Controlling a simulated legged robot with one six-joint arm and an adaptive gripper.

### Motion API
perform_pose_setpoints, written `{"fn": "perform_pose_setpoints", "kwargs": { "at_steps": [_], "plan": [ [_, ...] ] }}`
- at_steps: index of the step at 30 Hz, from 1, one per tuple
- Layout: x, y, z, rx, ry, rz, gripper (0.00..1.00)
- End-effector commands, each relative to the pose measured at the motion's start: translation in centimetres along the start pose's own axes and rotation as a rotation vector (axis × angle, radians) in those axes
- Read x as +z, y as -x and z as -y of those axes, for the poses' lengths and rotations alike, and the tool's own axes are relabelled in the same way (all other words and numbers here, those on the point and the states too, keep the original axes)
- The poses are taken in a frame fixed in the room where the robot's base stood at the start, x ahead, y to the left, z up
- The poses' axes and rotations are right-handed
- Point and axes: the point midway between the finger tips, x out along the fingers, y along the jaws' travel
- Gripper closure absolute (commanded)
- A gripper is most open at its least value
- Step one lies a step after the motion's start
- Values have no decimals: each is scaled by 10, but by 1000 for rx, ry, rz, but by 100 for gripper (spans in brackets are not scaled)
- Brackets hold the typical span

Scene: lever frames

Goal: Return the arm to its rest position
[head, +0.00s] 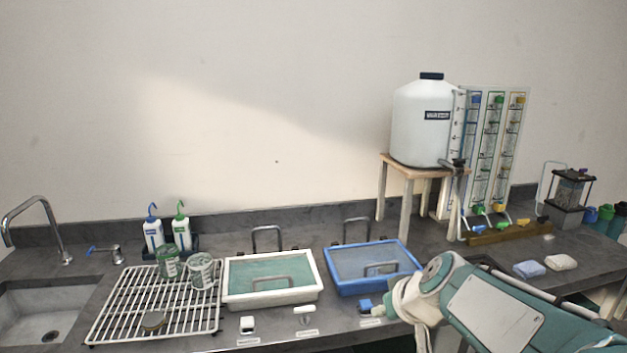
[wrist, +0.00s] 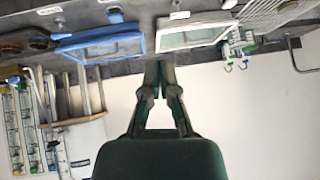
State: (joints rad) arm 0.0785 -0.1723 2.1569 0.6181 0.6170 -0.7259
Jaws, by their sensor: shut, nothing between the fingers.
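My gripper (wrist: 159,66) shows in the wrist view, its two dark fingers meeting at the tips with nothing between them. The wrist view is upside down, and the fingertips appear in front of the grey counter, between the blue tray (wrist: 100,48) and the white tray (wrist: 196,37). They look clear of both trays. In the head view my green and white arm (head: 497,309) reaches in from the lower right, in front of the counter. My gripper cannot be made out there.
A white jug (head: 421,122) stands on a wooden stand (head: 407,172) behind my arm, beside tube panels (head: 492,150). The white tray (head: 270,299) and blue tray (head: 373,286) sit left of my arm. A wire rack (head: 125,311) and sink (head: 45,310) lie further left. The wall above is clear.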

Motion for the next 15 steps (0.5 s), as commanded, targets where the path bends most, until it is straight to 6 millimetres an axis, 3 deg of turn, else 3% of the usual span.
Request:
{"fn": "perform_pose_setpoints", "kwargs": {
  "at_steps": [1,6,15],
  "plan": [
    [12,16,9,8,-2,14,100],
    [60,54,25,61,-37,86,100],
    [144,105,29,227,-123,168,100]
  ]
}}
